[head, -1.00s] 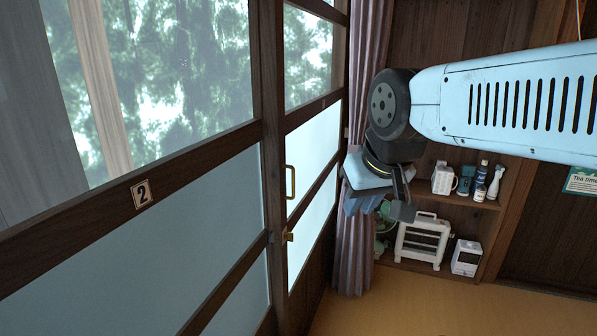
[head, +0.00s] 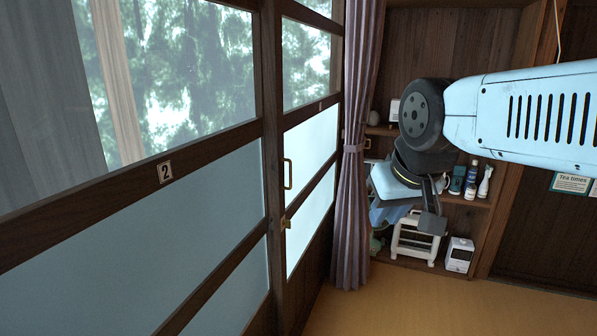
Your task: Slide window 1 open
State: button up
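The window with the "2" label (head: 165,171) is the large near pane at left. The farther, narrower pane (head: 309,150) beyond the dark wooden post looks like window 1; a small plate on its rail is too small to read. A brass pull handle (head: 288,174) is on this pane's near edge, with a small brass fitting (head: 286,223) below it. My gripper (head: 408,222) hangs right of the panes and curtain, apart from the handle. Its fingers are partly hidden and blend with its body, so its opening is unclear.
A purple-grey curtain (head: 350,200) hangs at the far end of the windows. The tatami floor (head: 400,305) in front is clear.

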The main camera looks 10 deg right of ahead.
aim_at(302, 142)
jog(key=u, duration=1.45)
jog(key=i, duration=0.1)
jog(key=z, duration=3.15)
jog(key=i, duration=1)
jog(key=u, duration=1.9)
